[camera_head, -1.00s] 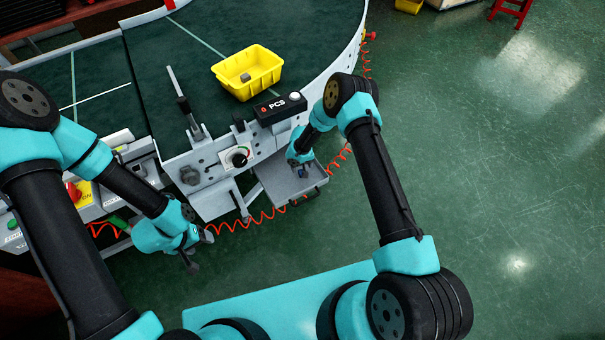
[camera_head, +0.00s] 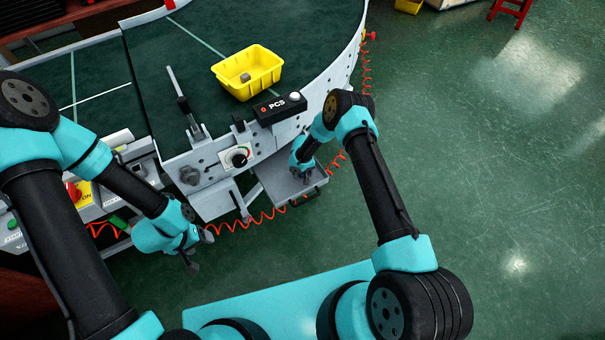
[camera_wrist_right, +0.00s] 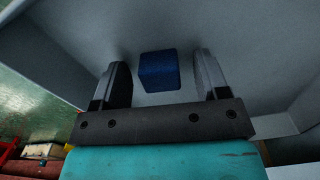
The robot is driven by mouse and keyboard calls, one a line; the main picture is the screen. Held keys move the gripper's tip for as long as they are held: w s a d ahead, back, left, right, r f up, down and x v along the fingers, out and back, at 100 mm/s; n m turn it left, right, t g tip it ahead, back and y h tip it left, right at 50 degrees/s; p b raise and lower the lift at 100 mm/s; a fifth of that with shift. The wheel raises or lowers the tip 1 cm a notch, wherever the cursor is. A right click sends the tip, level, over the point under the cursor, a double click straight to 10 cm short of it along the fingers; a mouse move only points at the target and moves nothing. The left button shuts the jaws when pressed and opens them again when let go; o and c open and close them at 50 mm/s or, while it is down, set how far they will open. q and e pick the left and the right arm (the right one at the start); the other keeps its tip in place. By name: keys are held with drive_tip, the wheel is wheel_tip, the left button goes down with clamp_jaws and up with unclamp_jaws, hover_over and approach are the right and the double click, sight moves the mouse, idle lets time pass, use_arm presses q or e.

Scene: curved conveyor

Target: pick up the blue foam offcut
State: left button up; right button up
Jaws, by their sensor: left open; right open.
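The blue foam offcut (camera_wrist_right: 159,71) is a small dark blue block in the right wrist view. It lies on the grey floor of the tray (camera_head: 283,188), between the fingers of my right gripper (camera_wrist_right: 160,82), with a gap on both sides. My right gripper is open and, in the head view, reaches down into the tray (camera_head: 305,177). The offcut is hidden by the gripper or too small to make out there. My left gripper (camera_head: 192,262) is open and empty, in front of the conveyor's lower left side.
A yellow bin (camera_head: 247,72) with a small grey block in it stands on the green curved conveyor (camera_head: 190,50). The PCS counter box (camera_head: 280,107) sits at the conveyor edge behind the tray. A red coiled hose (camera_head: 262,217) runs below.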

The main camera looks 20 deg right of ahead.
drive_tip(key=shift+c, duration=0.3)
drive_tip(key=c, duration=0.9)
drive_tip(key=shift+r, duration=0.1)
drive_tip(key=shift+c, duration=0.2)
drive_tip(key=shift+s+d+r, duration=0.1)
drive_tip(key=shift+s+r, duration=0.1)
drive_tip(key=shift+r, duration=0.2)
wheel_tip(320, 180, up, 6)
drive_tip(key=s+d, duration=0.2)
drive_tip(key=s, duration=0.7)
drive_tip(key=s+d, duration=0.3)
drive_tip(key=s, duration=0.7)
